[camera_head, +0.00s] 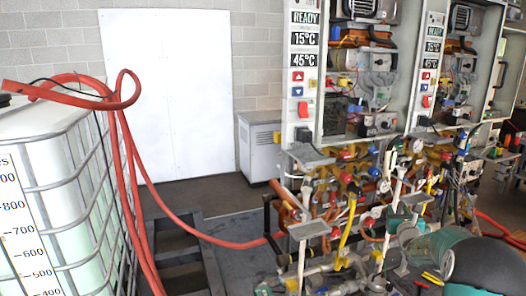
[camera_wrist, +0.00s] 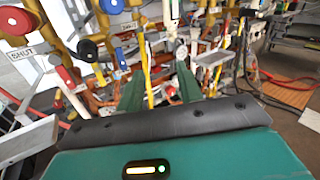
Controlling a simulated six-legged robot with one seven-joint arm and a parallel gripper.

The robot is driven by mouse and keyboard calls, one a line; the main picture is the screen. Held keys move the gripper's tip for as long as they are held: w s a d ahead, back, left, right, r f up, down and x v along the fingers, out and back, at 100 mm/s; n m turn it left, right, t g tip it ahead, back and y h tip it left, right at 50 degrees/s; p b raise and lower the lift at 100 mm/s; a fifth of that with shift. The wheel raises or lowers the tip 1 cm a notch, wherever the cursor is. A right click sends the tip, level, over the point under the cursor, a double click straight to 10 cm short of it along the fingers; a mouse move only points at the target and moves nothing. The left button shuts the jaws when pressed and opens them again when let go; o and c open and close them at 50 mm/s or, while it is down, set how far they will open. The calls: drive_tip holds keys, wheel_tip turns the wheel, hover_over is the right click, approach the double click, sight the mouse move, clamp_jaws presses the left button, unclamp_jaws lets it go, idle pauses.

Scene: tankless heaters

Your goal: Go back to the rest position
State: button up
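My gripper (camera_wrist: 160,90) shows in the wrist view as two dark green fingers standing apart. The gap between them holds nothing that I can see; pipes and a yellow handle show behind it. In the head view my green and black arm (camera_head: 440,252) reaches in at the lower right, in front of the pipework; its fingertips are hard to make out there. Two tankless heaters stand beyond, the left one with a panel (camera_head: 304,65) reading READY, 15°C and 45°C, the right one with a similar panel (camera_head: 432,60).
A white caged tank (camera_head: 60,190) stands left, with a red hose (camera_head: 135,170). Dark floor (camera_head: 205,192) lies open between.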

drive_tip(key=s+a+r+n+y, duration=0.2)
drive_tip(key=a+r+n+y, duration=0.3)
drive_tip(key=a, duration=0.4)
drive_tip(key=s+a+r+n+y, duration=0.2)
drive_tip(key=a+r+n+y, duration=0.3)
drive_tip(key=a, duration=0.4)
drive_tip(key=s+a+r+n+g+y, duration=0.25)
drive_tip(key=s+a+n+g, duration=0.45)
drive_tip(key=s+a+n, duration=0.7)
drive_tip(key=s+a+f+n+g+h, duration=0.1)
drive_tip(key=s+a+n+g, duration=0.15)
drive_tip(key=s, duration=0.45)
drive_tip(key=s+a+f+n+g+h, duration=0.1)
drive_tip(key=s+a+n+g, duration=0.2)
drive_tip(key=s, duration=0.4)
drive_tip(key=s+d+f+n+h, duration=0.2)
drive_tip(key=s+d+n+h, duration=0.1)
drive_tip(key=s, duration=0.4)
drive_tip(key=s+d+f+n+h, duration=0.2)
drive_tip(key=s+d+n+h, duration=0.1)
drive_tip(key=s, duration=0.5)
drive_tip(key=shift+d+f+n+h, duration=0.25)
drive_tip(key=shift+n+h, duration=0.1)
drive_tip(key=shift+n, duration=0.4)
drive_tip(key=shift+o, duration=0.2)
